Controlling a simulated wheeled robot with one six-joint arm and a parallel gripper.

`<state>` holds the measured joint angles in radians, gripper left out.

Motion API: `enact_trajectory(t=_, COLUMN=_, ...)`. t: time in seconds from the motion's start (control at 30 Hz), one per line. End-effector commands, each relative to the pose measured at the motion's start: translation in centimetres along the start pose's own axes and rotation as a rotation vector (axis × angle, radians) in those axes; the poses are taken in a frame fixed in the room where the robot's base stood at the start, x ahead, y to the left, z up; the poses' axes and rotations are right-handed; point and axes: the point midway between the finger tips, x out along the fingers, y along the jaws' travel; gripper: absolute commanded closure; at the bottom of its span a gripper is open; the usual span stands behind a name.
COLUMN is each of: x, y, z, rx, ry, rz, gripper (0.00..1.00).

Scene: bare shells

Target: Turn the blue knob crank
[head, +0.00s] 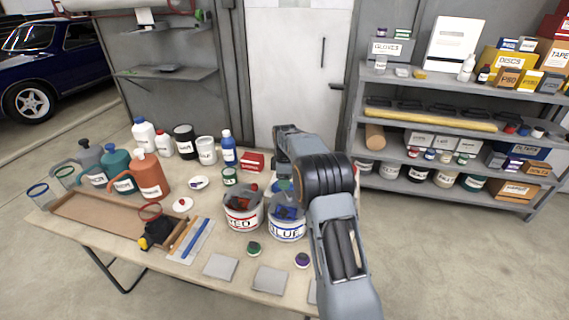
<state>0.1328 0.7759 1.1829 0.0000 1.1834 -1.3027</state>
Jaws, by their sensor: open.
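A white can labelled BLUE (287,230) stands on the table with a dark grey open top. A dark blue part (287,208) shows in its top, but I cannot make out a crank shape clearly. A similar can labelled RED (242,217) stands just left of it. My arm reaches in from the lower right and bends over behind the BLUE can. My gripper (286,170) is at its far end, above and behind that can. My gripper is open, its fingers mostly hidden. I cannot tell whether it touches anything.
Jugs (150,176), bottles and small cans crowd the table's left and back. A cardboard tray (95,217) lies at the left. Small round lids (302,260) and grey pads (270,279) lie in front. A loaded shelf (450,185) stands at the right.

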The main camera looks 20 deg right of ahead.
Motion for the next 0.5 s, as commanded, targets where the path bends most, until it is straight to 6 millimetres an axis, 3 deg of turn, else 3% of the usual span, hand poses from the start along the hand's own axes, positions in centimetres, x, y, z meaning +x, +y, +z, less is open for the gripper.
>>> enact_trajectory(t=0.3, x=-6.6, y=0.1, z=-0.1, rx=0.0, ry=0.001, rz=0.005, gripper=0.48)
enact_trajectory(t=0.5, x=-9.6, y=0.0, z=-0.1, rx=-0.001, ry=0.001, rz=0.004, gripper=0.48)
